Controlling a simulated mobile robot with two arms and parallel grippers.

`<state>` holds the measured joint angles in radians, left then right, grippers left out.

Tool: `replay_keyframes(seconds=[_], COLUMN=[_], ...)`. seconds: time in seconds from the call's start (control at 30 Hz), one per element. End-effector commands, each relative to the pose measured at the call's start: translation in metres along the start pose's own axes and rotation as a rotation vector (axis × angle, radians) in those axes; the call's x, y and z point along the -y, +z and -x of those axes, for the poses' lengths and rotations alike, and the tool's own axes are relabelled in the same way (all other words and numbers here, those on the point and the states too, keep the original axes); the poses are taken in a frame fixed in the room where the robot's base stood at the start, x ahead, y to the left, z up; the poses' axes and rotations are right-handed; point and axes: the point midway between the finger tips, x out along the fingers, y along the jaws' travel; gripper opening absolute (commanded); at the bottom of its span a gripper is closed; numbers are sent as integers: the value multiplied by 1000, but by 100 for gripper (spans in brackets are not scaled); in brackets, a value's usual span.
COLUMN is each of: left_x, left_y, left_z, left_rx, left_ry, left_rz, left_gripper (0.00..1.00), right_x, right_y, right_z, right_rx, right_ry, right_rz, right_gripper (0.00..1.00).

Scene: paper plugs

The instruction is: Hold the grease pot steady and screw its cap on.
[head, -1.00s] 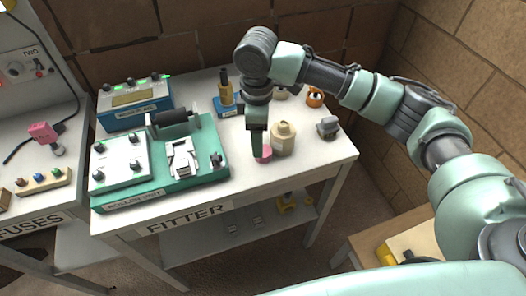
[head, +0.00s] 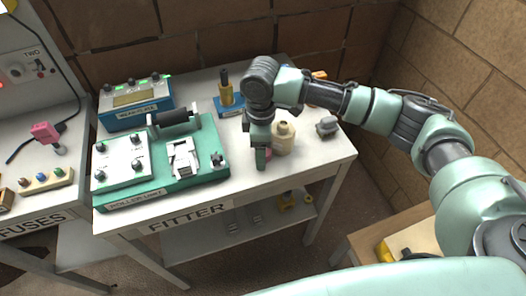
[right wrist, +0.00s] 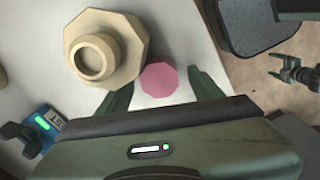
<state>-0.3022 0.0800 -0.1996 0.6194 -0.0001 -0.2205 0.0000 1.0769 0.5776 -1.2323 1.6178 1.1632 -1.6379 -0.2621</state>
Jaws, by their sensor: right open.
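The cream grease pot (head: 284,138) stands upright on the fitter table, its narrow round neck uncovered. From above, it shows as an eight-sided body (right wrist: 122,62) in the right wrist view. A pink cap (right wrist: 158,79) lies on the table beside the pot. In the head view, only a sliver of the cap (head: 268,148) shows behind my right gripper. My right gripper (head: 262,164) points down just left of the pot, with its fingers open. In the right wrist view, the cap sits between the two fingers (right wrist: 160,88) with gaps at its sides.
A green roller unit (head: 212,173) fills the table's left half, with a blue box (head: 125,119) behind it. A blue stand with a yellow-brown tool (head: 225,90) is at the back. A grey part (head: 327,126) lies right of the pot. The front right tabletop (head: 310,160) is clear.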

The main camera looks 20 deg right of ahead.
Motion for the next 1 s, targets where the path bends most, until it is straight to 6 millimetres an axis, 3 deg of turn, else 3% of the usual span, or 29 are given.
replay_keyframes(seconds=[0.1, 0.33, 0.73, 1.0], left_x=[0, 0, 0, 0], left_y=[0, -1, -2, -2], left_z=[0, 0, -1, -4], left_rx=[0, -1, -3, -4], left_ry=[0, 0, 0, 0], left_rz=[0, 0, 0, 0], left_gripper=[82, 82, 82, 82], right_x=[0, 0, 0, -1], right_y=[0, 0, -1, -1], right_z=[0, 0, 8, 47], right_rx=[0, 0, -2, -3], right_ry=[0, 0, 0, 2], right_rz=[0, 0, 0, 0], right_gripper=[63, 1, 1, 1])
